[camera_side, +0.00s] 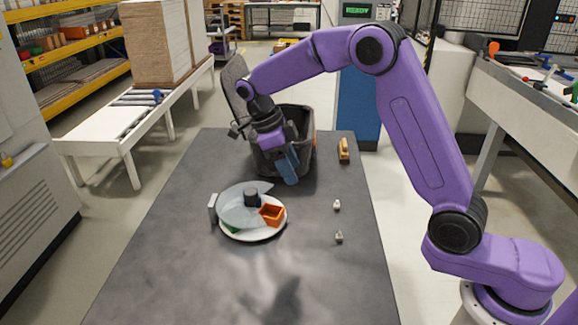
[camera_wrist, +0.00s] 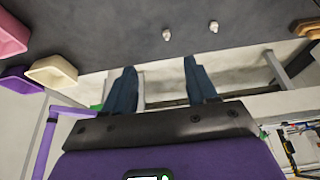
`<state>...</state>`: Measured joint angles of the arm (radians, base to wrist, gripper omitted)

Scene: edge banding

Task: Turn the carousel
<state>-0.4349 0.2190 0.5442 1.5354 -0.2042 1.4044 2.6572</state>
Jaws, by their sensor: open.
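The carousel (camera_side: 262,233) is a round white plate on the grey table, left of its middle. A grey, see-through cover with a dark knob (camera_side: 251,197) lies over most of it. An orange compartment (camera_side: 271,214) shows in the cover's gap, and some green shows at the left rim. A small pale upright plate (camera_side: 212,207) stands at its left edge. My gripper (camera_side: 289,182) is above and behind the carousel, apart from it, with blue fingers angled down. In the wrist view my gripper (camera_wrist: 160,65) has its two fingers spread with nothing between them.
A black bin (camera_side: 305,150) stands close behind my gripper. A wooden block (camera_side: 343,150) and two small pale pieces (camera_side: 337,205) lie along the table's right side. Pink and cream trays (camera_wrist: 52,73) show left in the wrist view. The front of the table (camera_side: 180,285) is clear.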

